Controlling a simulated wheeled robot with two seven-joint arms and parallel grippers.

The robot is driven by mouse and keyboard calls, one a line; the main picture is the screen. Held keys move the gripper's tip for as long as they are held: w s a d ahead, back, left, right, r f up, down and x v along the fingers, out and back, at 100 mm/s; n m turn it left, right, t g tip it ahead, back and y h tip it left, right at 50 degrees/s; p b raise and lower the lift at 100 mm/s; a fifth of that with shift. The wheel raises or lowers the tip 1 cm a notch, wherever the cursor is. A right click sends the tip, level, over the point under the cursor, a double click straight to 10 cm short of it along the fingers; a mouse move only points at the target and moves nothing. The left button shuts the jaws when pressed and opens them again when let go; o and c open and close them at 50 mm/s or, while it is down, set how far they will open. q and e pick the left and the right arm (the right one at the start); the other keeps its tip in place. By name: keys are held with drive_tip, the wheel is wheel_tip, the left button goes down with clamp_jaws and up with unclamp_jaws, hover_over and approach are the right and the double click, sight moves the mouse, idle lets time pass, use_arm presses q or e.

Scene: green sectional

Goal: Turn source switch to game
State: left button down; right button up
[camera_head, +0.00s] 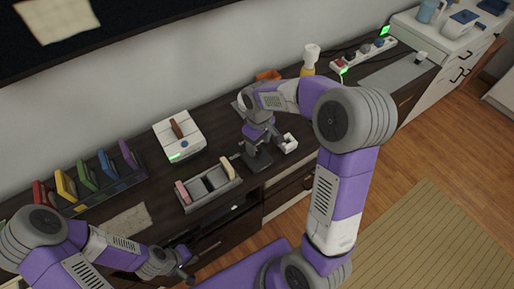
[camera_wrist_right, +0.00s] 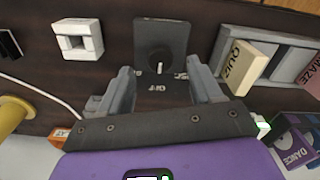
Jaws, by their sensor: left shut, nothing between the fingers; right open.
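The source switch is a dark box with a round knob (camera_wrist_right: 160,55) in the right wrist view. The knob's white mark points down toward the printed word OFF. Labels at either side are too small or covered to read. The switch's dark box also shows in the head view (camera_head: 258,161), below my right gripper. My right gripper (camera_wrist_right: 157,88) is open, its two grey fingers apart and reaching toward the box, with nothing between them; the knob is beyond the fingertips. My left gripper (camera_head: 187,268) is shut and empty at the lower left, near the cabinet front.
A grey tray (camera_head: 190,207) with cartridges, including yellow QUIZ (camera_wrist_right: 245,66), lies left of the switch. A white console (camera_head: 180,150) stands behind it. A white block with a square hole (camera_wrist_right: 80,44) is on the switch's other side.

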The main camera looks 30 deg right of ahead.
sight(257, 152)
drive_tip(key=shift+w+f+b, duration=0.1)
drive_tip(key=shift+f+b, duration=0.4)
drive_tip(key=shift+f, duration=1.45)
drive_tip(key=c, duration=1.1)
drive_tip(key=shift+o, duration=0.2)
drive_tip(key=shift+m, duration=0.5)
drive_tip(key=m+p, duration=0.1)
drive_tip(key=m, duration=0.2)
drive_tip(key=shift+a+r+m+p, duration=0.1)
drive_tip(key=shift+m+p, duration=0.95)
drive_tip(key=shift+m, duration=1.45)
